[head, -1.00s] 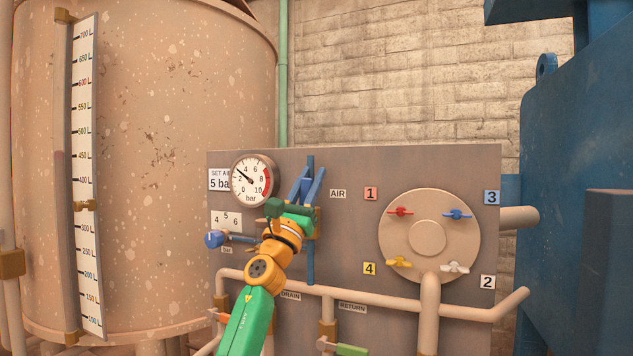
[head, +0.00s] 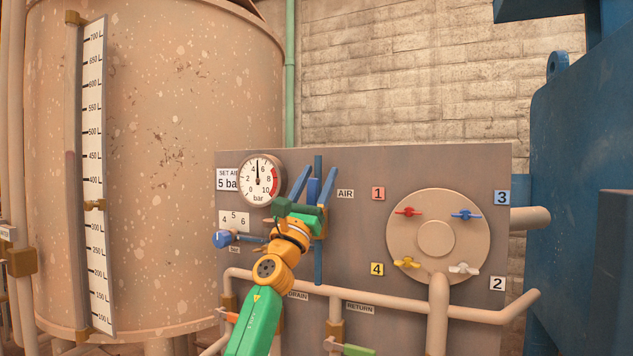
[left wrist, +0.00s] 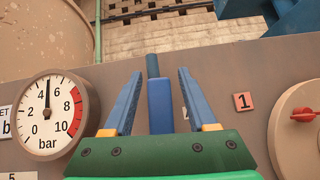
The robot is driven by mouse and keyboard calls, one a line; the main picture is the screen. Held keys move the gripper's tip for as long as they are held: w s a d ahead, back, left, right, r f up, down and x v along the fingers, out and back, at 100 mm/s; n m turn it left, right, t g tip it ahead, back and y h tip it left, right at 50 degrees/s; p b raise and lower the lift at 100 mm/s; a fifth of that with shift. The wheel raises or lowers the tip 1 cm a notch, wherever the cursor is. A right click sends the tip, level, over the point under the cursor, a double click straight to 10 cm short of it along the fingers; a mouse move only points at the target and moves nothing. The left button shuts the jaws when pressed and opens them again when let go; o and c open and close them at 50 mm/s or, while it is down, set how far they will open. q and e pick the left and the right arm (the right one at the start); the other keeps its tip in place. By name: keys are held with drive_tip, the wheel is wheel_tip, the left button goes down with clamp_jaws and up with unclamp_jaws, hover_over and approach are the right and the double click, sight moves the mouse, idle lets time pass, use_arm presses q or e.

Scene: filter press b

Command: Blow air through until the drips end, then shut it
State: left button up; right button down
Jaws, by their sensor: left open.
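The blue air valve handle (head: 313,190) stands upright along the blue air pipe (head: 318,265) beside the AIR label (head: 345,194). My left gripper (head: 320,170) is open, its fingers on either side of the handle. In the left wrist view the handle (left wrist: 160,105) stands between the spread fingers (left wrist: 160,72), with gaps on both sides. The pressure gauge (head: 260,178) reads about 5 bar, beside a "SET AIR 5 bar" sign (head: 228,180). No drips can be seen. My right gripper is out of view.
A blue set knob (head: 222,239) sits left of my wrist. The round plate (head: 436,205) carries red, blue, yellow and white valves. Drain and return pipes (head: 385,299) run below. A tank with a level scale (head: 95,170) stands left, a blue press frame (head: 570,150) right.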

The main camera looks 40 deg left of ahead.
sight(311, 194)
use_arm(q)
drive_tip(key=shift+s+f, duration=0.2)
drive_tip(key=b+v, duration=0.2)
drive_tip(key=v, duration=0.4)
drive_tip(key=shift+w+f, duration=0.1)
drive_tip(key=shift+s+f, duration=0.1)
drive_tip(key=shift+s, duration=0.15)
idle(4.8)
